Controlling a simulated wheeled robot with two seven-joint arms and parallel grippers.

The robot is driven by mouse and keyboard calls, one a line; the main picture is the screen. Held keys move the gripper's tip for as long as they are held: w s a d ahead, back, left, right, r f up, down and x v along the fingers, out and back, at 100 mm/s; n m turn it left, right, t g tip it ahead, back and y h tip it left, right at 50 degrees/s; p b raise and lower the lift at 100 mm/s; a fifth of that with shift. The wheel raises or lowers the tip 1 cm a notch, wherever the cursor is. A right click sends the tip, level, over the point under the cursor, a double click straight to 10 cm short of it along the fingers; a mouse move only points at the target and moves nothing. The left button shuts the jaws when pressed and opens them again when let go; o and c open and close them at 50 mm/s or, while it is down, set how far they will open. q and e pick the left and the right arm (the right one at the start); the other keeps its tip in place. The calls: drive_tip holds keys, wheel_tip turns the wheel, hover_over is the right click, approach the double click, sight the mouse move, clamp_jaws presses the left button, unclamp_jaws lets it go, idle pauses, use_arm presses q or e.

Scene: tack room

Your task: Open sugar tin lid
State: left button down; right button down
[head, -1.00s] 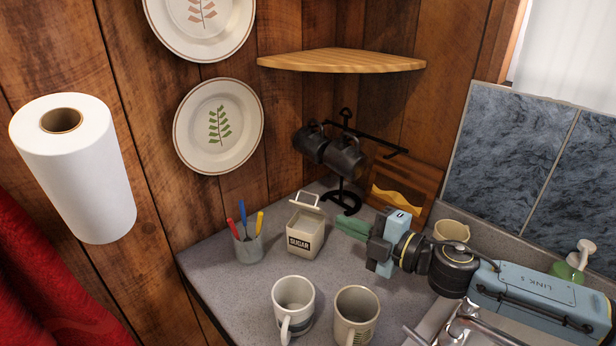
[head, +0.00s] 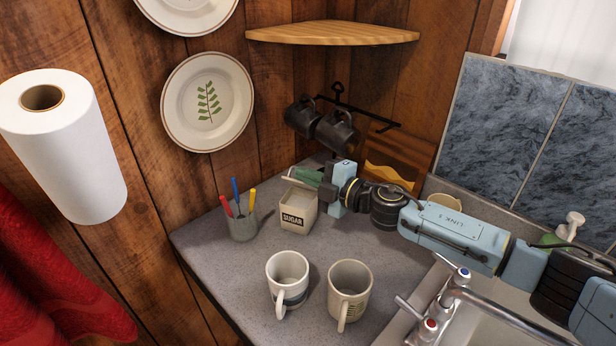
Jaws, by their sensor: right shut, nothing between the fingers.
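The sugar tin (head: 297,215) is a small cream box with a dark SUGAR label, upright on the counter near the back corner. A thin pale edge, perhaps its lid or lid frame, shows at the top rear of the tin, partly covered by my fingers; I cannot tell its angle. My right gripper (head: 307,177) comes in from the right. Its green fingers are shut with nothing between them, at the tin's upper back edge. Whether they touch the tin is unclear. My left gripper is not in view.
A grey cup of pens (head: 241,226) stands just left of the tin. Two mugs, one pale (head: 287,274) and one tan (head: 348,284), stand in front. A mug rack with dark mugs (head: 337,132) is behind. The faucet (head: 452,292) and sink are at lower right.

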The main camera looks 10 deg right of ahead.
drive_tip(key=shift+w+d, duration=0.1)
drive_tip(key=shift+w, duration=0.1)
idle(0.3)
